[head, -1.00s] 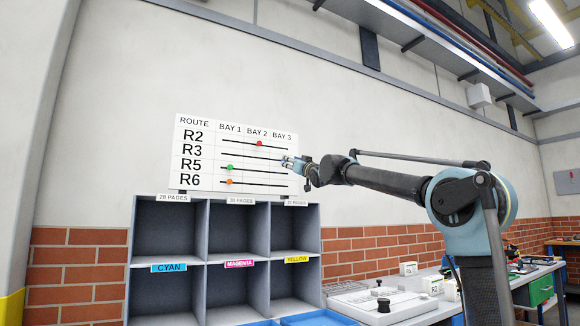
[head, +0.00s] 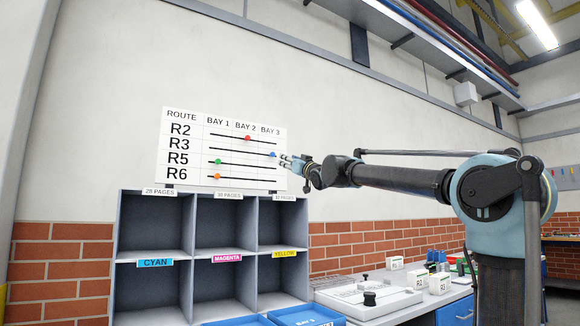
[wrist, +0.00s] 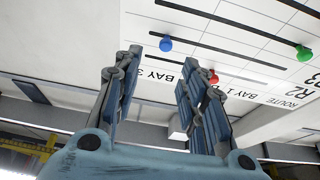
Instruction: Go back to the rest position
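My gripper (head: 286,160) is at the right edge of the white route board (head: 250,119), raised at board height with the arm stretched out to the left. In the wrist view its two fingers (wrist: 153,75) stand apart with nothing between them. The blue knob (head: 273,154) sits at the Bay 3 end of the R3 line, just left of the fingertips; it also shows in the wrist view (wrist: 166,44), apart from the fingers. A red knob (head: 247,138) is on R2 at Bay 2. A green knob (head: 218,161) is on R5 and an orange knob (head: 216,176) on R6, both at Bay 1.
A grey pigeonhole rack (head: 188,256) with cyan, magenta and yellow labels stands below the board. Blue trays (head: 305,316) are at its foot. A workbench (head: 440,298) with a white device (head: 368,297) and small R-marked boxes (head: 439,284) is at right. Space before the wall is free.

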